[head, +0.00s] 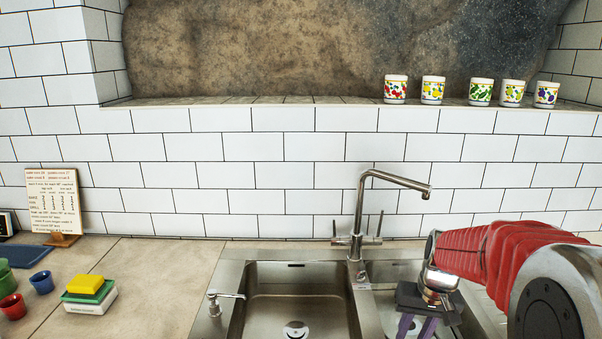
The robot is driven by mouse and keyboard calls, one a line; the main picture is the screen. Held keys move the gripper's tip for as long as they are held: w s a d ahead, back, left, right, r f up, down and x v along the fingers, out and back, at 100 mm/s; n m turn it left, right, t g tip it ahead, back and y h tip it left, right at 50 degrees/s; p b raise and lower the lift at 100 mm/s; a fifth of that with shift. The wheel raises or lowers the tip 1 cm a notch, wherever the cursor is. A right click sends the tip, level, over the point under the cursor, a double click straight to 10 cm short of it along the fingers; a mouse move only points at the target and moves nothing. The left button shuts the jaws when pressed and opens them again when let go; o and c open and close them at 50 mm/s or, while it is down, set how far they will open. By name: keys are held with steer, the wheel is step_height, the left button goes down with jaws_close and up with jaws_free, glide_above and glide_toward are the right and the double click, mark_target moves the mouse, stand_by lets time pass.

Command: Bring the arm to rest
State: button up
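My arm, with a red ribbed sleeve and metal joints, reaches in from the right edge in the head view. My gripper (417,327) hangs from its end, pointing down over the right sink basin (385,272). It has a dark body and purple fingers. The bottom edge of the picture cuts off the fingertips, so I cannot tell whether they are apart or hold anything.
A tall metal faucet (361,220) stands just left of my gripper. The left basin (300,300) is beside it. Sponges (86,285), a red cup (12,307), a blue cup (41,283) and a recipe board (54,203) are at left. Several mugs (433,90) line the ledge.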

steer(key=s+a+r+t, duration=0.1)
steer(key=s+a+r, duration=0.2)
steer(key=s, duration=0.3)
steer(key=s+a+r+n+t, duration=0.1)
steer(key=s+a+r+t, duration=0.1)
steer(key=s+r, duration=0.3)
steer(key=s+a+r+n+t, duration=0.1)
steer(key=s+a+r, duration=0.3)
steer(key=s, duration=0.4)
steer(key=shift+s+a+h, duration=0.25)
steer(key=shift+a+h, duration=0.05)
steer(key=shift+h, duration=0.1)
stand_by(0.7)
